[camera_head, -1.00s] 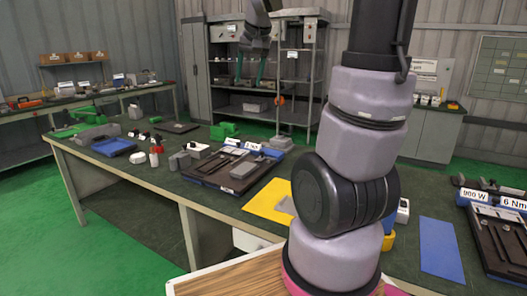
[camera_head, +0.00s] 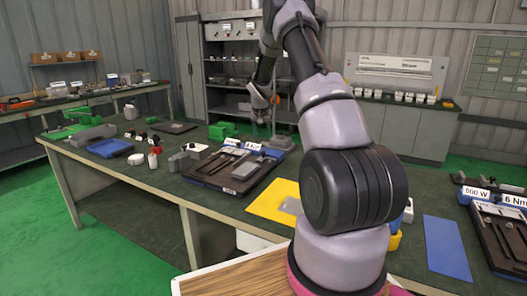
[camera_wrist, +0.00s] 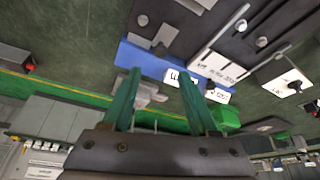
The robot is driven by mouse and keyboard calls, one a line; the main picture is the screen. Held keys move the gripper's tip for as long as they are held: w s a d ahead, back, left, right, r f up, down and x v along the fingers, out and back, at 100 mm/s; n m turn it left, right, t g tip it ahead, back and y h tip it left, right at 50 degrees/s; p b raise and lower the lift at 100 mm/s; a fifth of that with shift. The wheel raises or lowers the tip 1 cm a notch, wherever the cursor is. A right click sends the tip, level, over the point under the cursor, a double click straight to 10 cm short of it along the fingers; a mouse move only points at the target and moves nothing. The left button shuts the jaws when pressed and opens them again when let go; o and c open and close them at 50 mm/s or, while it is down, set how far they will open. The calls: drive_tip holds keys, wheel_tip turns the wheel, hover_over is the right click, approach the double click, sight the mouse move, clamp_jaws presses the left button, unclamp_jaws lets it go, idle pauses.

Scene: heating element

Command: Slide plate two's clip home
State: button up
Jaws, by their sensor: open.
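A dark plate (camera_head: 208,174) with a blue back edge and white labels lies mid-bench in the head view. The wrist view shows a dark plate (camera_wrist: 235,28) with slots, round studs and a blue strip (camera_wrist: 150,62) carrying white labels. Another dark plate (camera_head: 497,240) with a blue edge and labels "6 Nm" and one ending in "W" stands at the right. I cannot tell which is plate two, nor make out its clip surely. My gripper (camera_wrist: 160,76) has its green fingers apart and empty. In the head view it (camera_head: 262,118) hangs above and beyond the mid-bench plate.
A yellow sheet (camera_head: 268,199) and a blue mat (camera_head: 446,247) lie on the bench. A blue tray (camera_head: 110,148), green pieces (camera_head: 222,130) and small parts stand to the left. Shelves stand behind the bench. My arm hides part of the bench.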

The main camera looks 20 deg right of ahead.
sight(263, 152)
drive_tip(key=x, duration=1)
drive_tip(key=shift+f, duration=0.1)
clamp_jaws()
idle(1.1)
